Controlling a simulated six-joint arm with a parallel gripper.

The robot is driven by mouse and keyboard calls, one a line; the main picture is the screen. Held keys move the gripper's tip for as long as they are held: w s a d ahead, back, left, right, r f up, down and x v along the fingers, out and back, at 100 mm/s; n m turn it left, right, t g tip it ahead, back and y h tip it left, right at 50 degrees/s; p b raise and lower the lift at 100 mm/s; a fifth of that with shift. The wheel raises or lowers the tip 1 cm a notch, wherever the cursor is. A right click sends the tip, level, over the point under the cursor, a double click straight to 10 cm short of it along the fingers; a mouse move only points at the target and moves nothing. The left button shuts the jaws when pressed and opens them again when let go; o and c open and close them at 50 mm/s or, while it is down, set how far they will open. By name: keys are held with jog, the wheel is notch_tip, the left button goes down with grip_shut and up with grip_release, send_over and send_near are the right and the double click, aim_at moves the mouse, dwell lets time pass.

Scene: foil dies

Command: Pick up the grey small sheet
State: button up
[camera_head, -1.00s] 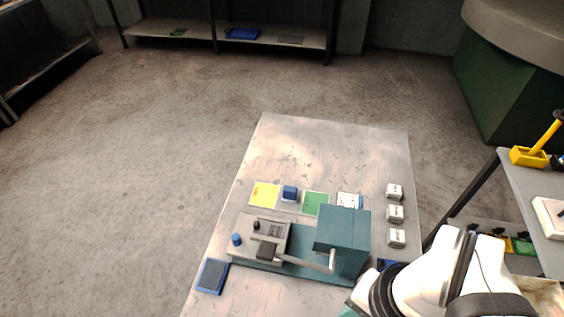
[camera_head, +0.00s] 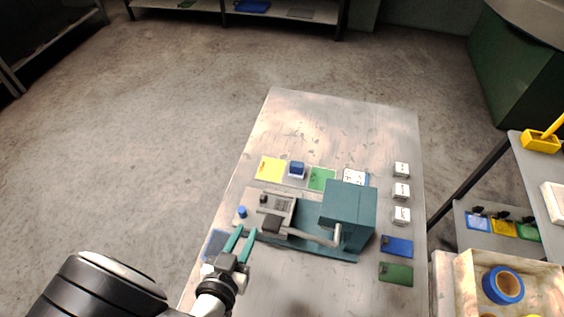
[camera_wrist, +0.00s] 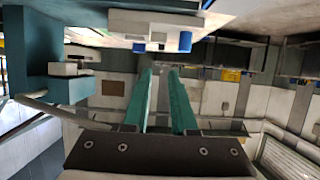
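I cannot make out a distinct small grey sheet for certain. A greyish patch, perhaps a sheet (camera_head: 294,182), lies under and in front of the blue block (camera_head: 297,168), between the yellow sheet (camera_head: 270,168) and the green sheet (camera_head: 321,179). My gripper (camera_head: 243,237) has teal fingers spread apart with nothing between them. It is over the left front of the table, beside the press, and partly covers the blue-grey pad (camera_head: 216,243). In the wrist view my gripper's fingers (camera_wrist: 163,80) also stand apart and empty.
The teal press (camera_head: 347,212) with its grey panel and lever stands mid-table. White blocks (camera_head: 401,190) line the right side, above blue (camera_head: 397,246) and green (camera_head: 396,273) cards. A grey sheet (camera_head: 300,14) lies on the back shelf. The table's far end is bare.

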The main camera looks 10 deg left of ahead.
aim_at(262, 200)
jog(key=x, duration=1.2)
jog(key=shift+w+f, duration=0.2)
jog(key=shift+f, duration=0.1)
jog(key=shift+a, duration=0.1)
grip_shut()
